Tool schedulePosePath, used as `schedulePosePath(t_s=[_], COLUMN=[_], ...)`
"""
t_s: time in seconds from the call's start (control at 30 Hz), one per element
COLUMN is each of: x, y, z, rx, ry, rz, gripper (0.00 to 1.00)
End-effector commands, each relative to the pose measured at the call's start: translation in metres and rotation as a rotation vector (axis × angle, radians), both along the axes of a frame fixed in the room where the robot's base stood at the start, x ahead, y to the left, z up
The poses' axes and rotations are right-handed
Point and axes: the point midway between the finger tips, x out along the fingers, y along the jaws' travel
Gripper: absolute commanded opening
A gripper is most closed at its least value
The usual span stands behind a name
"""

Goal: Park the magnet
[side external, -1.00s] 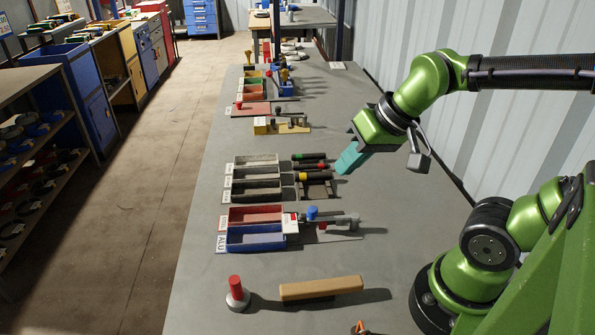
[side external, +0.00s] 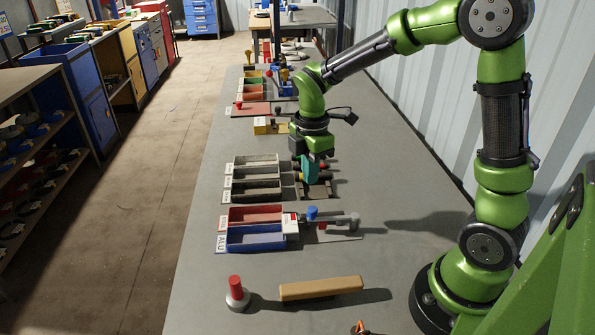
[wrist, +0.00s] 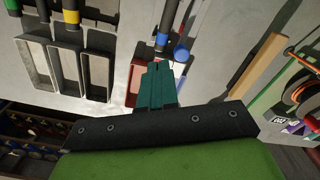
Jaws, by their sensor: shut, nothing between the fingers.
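A red-handled piece with a round grey base (side external: 237,293), which looks like the magnet, stands upright at the front left of the bench in the side external view. I cannot be sure that it is the magnet. My gripper (side external: 309,178) points down over the rack of dark banded cylinders (side external: 327,187), well behind that piece. Its teal fingers are shut and empty, and they also show in the wrist view (wrist: 160,70). The fingers and arm hide part of the cylinders. Whether the fingertips touch the rack cannot be told.
Grey trays (side external: 225,187) lie left of my gripper. A red tray (side external: 232,211) and blue tray (side external: 229,240) are nearer, beside a blue-capped post (side external: 312,213). A wooden bar (side external: 321,288) lies right of the red-handled piece.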

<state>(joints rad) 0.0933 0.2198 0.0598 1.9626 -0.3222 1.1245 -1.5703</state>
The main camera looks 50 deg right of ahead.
Motion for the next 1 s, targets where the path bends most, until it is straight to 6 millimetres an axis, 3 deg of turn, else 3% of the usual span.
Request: schedulePosePath(t_s=[0.7, 1.0], x=[-0.001, -0.022], y=[0.000, 0.022], z=[-0.071, -0.069], rx=[0.001, 0.001], ry=[0.003, 0.000], rz=[-0.003, -0.001], gripper=[0.00, 0.00])
